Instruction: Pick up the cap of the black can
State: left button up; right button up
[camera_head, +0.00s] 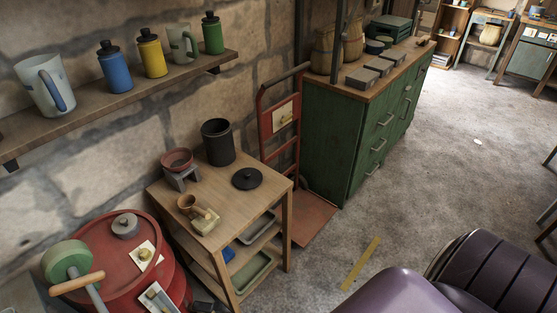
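The black can (218,142) stands upright and open-topped on the small wooden table (222,218) against the stone wall. A round black cap with a small knob (247,179) lies flat on the same tabletop, to the right of and nearer than the can. It is apart from the can and nothing covers it. Neither of my grippers shows in the head view.
A red barrel (115,262) is at left. A shelf (120,105) holds mugs and bottles above. A green cabinet (340,145) stands behind a red hand truck (284,112).

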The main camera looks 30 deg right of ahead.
aim_at(245, 179)
jog(key=z, duration=0.85)
